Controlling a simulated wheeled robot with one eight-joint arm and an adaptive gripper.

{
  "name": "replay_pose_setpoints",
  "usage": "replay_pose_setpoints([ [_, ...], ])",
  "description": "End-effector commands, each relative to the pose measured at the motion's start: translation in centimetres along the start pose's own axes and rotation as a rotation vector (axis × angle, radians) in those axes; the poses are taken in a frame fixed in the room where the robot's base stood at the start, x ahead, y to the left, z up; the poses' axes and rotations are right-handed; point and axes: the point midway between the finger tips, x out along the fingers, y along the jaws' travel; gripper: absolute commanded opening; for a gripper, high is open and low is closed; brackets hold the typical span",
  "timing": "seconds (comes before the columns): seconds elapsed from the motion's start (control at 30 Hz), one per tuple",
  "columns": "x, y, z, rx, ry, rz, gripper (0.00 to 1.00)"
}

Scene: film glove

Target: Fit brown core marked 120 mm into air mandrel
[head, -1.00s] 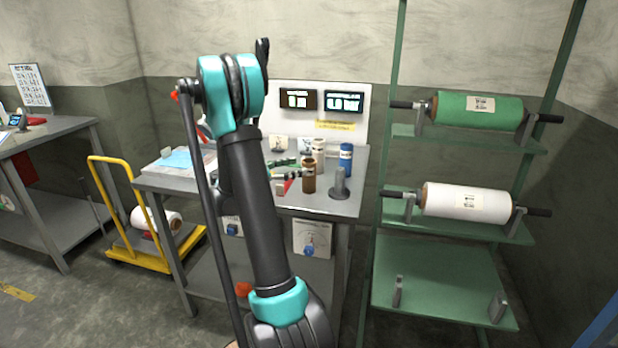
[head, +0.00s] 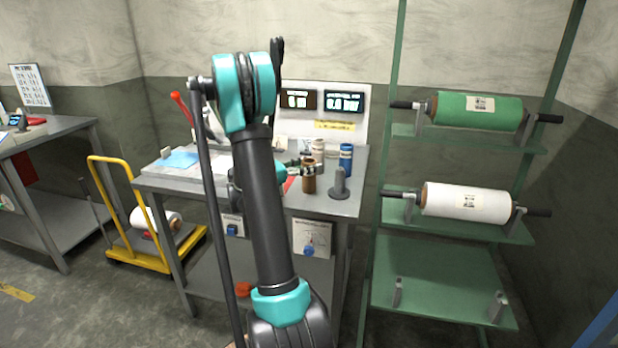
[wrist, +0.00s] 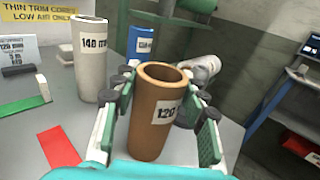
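The brown core (wrist: 152,120) stands upright on the bench, with a white label reading 120 on its side. It also shows in the head view (head: 308,181). My gripper (wrist: 160,86) is open around it, one green-padded finger on each side and its tips near the upper rim. A narrow gap shows at the left finger; contact on the right is hard to tell. The air mandrel, a grey upright post on a round base (head: 340,185), stands just right of the core in the head view, and its top is bare.
A white core marked 140 (wrist: 90,60) and a blue core (wrist: 140,45) stand behind the brown one. A red strip (wrist: 59,146) lies on the bench at left. A green rack (head: 440,270) with rolls stands to the right of the bench.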

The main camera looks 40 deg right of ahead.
Motion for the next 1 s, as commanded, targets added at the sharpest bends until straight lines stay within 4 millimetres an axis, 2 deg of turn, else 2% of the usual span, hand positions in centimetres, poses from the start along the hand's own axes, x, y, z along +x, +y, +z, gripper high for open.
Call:
replay_pose_setpoints([
  [0.03,0.0,0.0,0.0,0.000,0.000,0.000,0.31],
  [0.17,0.0,0.0,0.0,0.000,0.000,0.000,0.15],
  [0.2,0.0,0.0,0.0,0.000,0.000,0.000,0.14],
  [0.47,0.0,0.0,0.1,0.000,0.000,0.000,0.13],
  [0.63,0.0,0.0,1.1,0.000,0.000,0.000,0.13],
  [0.83,0.0,0.0,4.2,0.000,0.000,0.000,0.13],
  [1.0,0.0,-0.1,9.0,0.000,0.000,0.000,0.13],
])
